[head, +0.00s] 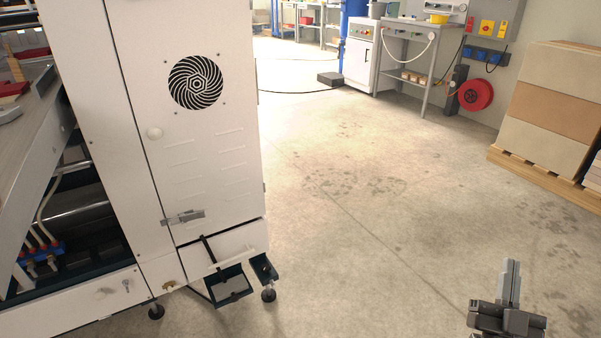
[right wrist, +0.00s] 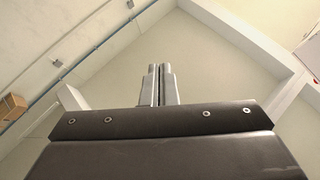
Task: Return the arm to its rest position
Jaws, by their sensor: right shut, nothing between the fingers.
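My right gripper (head: 511,284) shows at the lower right of the head view, above bare floor and pointing upward. It is shut and holds nothing. In the right wrist view its two fingers (right wrist: 160,85) stand side by side against the ceiling, with nothing between them. It is well apart from the machine and the pallet. My left gripper is in neither view.
A white machine cabinet (head: 190,135) with a round vent fills the left, with a small bracket (head: 231,285) at its foot. Stacked boxes (head: 553,90) stand on a wooden pallet (head: 540,175) at right. A workbench (head: 408,60) and red hose reel (head: 475,95) are behind. The middle floor (head: 370,210) is clear.

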